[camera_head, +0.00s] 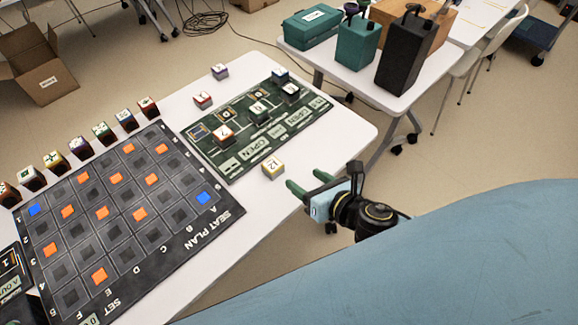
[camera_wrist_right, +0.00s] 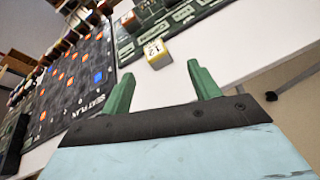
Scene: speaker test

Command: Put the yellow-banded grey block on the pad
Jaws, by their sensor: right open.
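A small block with a yellow band and a white top marked 12 (camera_head: 272,167) sits on the white table, just off the near edge of the dark green board (camera_head: 235,172). The same block (camera_wrist_right: 157,54) shows beyond the fingertips in the right wrist view. My right gripper (camera_head: 309,182) is open and empty, with green fingers pointing toward the block and a gap between them. The fingers (camera_wrist_right: 160,76) also show in the right wrist view. The green board carries several blocks; I cannot tell which marked area is the pad. My left gripper is not in view.
A black seat-plan board (camera_head: 215,218) with orange and blue squares lies at left, with a row of blocks behind it. A purple block (camera_head: 220,71) and a red block (camera_head: 203,100) stand behind the green board. A second table (camera_head: 310,55) holds cases.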

